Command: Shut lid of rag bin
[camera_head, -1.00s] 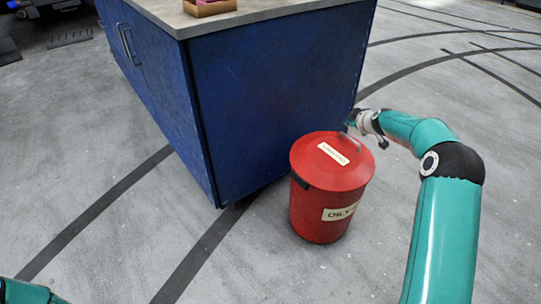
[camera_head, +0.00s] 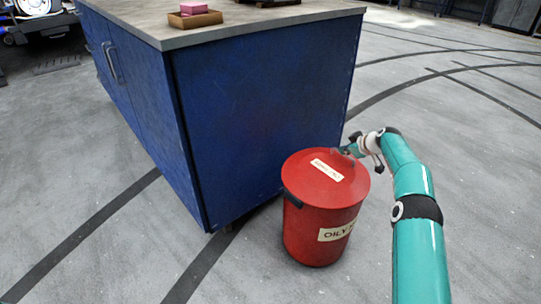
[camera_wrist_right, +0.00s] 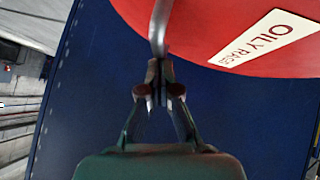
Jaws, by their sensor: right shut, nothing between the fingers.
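The red rag bin (camera_head: 305,232) stands on the floor beside the blue cabinet. Its red lid (camera_head: 312,180) lies over the top with a pale label on it; I see no clear gap at the rim. My right gripper (camera_head: 347,153) is at the lid's far right edge. In the right wrist view my right gripper (camera_wrist_right: 159,68) is shut and empty, its tips right at the grey bar handle (camera_wrist_right: 158,28) of the lid (camera_wrist_right: 205,25). I cannot tell whether they touch it. My left gripper is out of view.
The blue cabinet (camera_head: 262,120) stands close behind and left of the bin. A small tray (camera_head: 195,20) with a pink block sits on its worktop (camera_head: 255,30). The floor to the right and in front is open, with dark curved lines.

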